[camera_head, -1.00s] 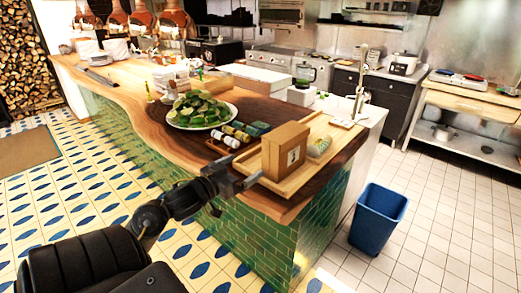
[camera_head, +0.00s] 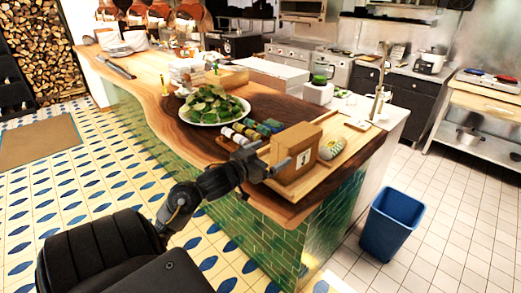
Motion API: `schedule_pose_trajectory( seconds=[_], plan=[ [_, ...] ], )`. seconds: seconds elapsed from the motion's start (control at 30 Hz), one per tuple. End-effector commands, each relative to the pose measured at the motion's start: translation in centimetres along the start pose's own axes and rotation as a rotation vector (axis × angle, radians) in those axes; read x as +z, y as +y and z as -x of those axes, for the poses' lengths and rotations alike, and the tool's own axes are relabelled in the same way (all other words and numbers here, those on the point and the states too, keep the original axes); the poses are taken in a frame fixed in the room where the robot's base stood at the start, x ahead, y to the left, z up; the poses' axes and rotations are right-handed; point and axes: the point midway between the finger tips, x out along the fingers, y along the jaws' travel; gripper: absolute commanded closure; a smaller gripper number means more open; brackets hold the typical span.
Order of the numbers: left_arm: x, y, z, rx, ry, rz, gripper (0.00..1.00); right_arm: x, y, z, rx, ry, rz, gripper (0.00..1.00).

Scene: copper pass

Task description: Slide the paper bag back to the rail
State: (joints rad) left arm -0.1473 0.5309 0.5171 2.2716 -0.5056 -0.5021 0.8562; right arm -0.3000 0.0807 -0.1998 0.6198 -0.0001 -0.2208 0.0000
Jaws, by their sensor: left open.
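The paper bag (camera_head: 304,148) is a brown, box-shaped bag with a small white label on its front. It stands upright near the front right end of the wooden counter, on a pale wooden tray or board (camera_head: 318,178). My left gripper (camera_head: 266,168) is open at the bag's left side, its fingers pointing right. It looks very close to the bag, but I cannot tell whether it touches. No rail can be clearly made out; the bag hides part of the tray behind it. My right gripper is not in view.
A plate of green leaves (camera_head: 213,108) and several small rolls or jars (camera_head: 243,132) lie left of the bag. A wrapped item (camera_head: 331,149) lies right of it. A blue bin (camera_head: 391,223) stands on the floor at right. The counter's front edge (camera_head: 203,158) runs beside my arm.

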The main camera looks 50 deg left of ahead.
Motion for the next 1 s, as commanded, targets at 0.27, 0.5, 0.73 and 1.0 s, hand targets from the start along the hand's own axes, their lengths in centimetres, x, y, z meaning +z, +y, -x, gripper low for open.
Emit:
schedule_pose_trajectory(
  seconds=[0.27, 0.5, 0.73, 1.0],
  plan=[
    [-0.2, 0.0, -4.5, 0.000, 0.001, 0.003, 0.00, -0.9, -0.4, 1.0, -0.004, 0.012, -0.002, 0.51],
    [-0.1, 0.0, -6.2, 0.000, 0.001, 0.000, 0.00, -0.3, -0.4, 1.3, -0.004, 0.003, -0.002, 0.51],
    [0.0, 0.0, -6.3, 0.001, 0.000, -0.001, 0.00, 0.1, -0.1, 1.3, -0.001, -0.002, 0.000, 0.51],
    [0.0, 0.0, -6.3, 0.001, 0.000, -0.001, 0.22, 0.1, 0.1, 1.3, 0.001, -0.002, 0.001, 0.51]
  ],
)
